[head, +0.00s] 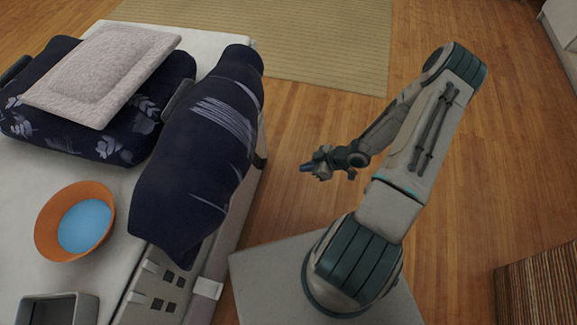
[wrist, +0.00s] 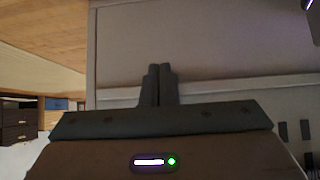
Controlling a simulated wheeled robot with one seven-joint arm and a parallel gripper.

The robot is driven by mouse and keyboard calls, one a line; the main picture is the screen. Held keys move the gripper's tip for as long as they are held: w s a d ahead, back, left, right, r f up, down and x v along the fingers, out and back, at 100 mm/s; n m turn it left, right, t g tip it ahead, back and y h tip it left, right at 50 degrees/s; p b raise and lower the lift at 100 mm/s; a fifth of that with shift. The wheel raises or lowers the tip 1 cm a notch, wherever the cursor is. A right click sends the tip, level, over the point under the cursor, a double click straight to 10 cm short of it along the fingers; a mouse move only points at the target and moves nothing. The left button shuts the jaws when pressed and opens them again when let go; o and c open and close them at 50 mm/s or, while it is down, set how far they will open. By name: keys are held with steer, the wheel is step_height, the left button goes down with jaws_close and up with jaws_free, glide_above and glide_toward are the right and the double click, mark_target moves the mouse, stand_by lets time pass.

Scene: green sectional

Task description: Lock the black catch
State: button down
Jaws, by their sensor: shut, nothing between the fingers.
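My gripper (head: 307,168) is in the open space to the right of the white chest-like unit (head: 236,235), apart from its side. In the wrist view my gripper (wrist: 160,72) has its two dark fingers together, with nothing between them, in front of a pale panel. A small dark piece (head: 261,158) stands out from the unit's right side, partly behind the dark blue bundle; it may be the black catch, but I cannot tell its position. A dark part (wrist: 313,8) is cut off at the wrist view's upper right corner.
A dark blue bundle (head: 200,150) lies along the unit's right edge. An orange bowl (head: 45,225), a grey tray (head: 90,308) and a cushion (head: 100,70) on folded dark fabric are farther left. A woven box (head: 540,290) stands at lower right.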

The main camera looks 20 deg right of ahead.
steer(key=w+d+r+m+g+h, duration=0.1)
steer(key=d+r+m+h, duration=0.3)
steer(key=r, duration=0.7)
steer(key=w+d+r+m+g+h, duration=0.1)
steer(key=d+r+h, duration=0.2)
steer(key=r+h, duration=0.5)
steer(key=s+a+r+m+y, duration=0.2)
steer(key=s+a+r+m, duration=0.1)
steer(key=s+a+r, duration=0.3)
steer(key=s+a+r+m+g+y, duration=0.1)
steer(key=s+a+r+m+y, duration=0.1)
steer(key=s+a+r, duration=0.5)
steer(key=shift+s+a+r+m+g, duration=0.3)
steer(key=shift+s+r+m, duration=0.5)
steer(key=shift+s+r, duration=1.9)
steer(key=shift+w+r, duration=0.6)
steer(key=shift+w, duration=0.05)
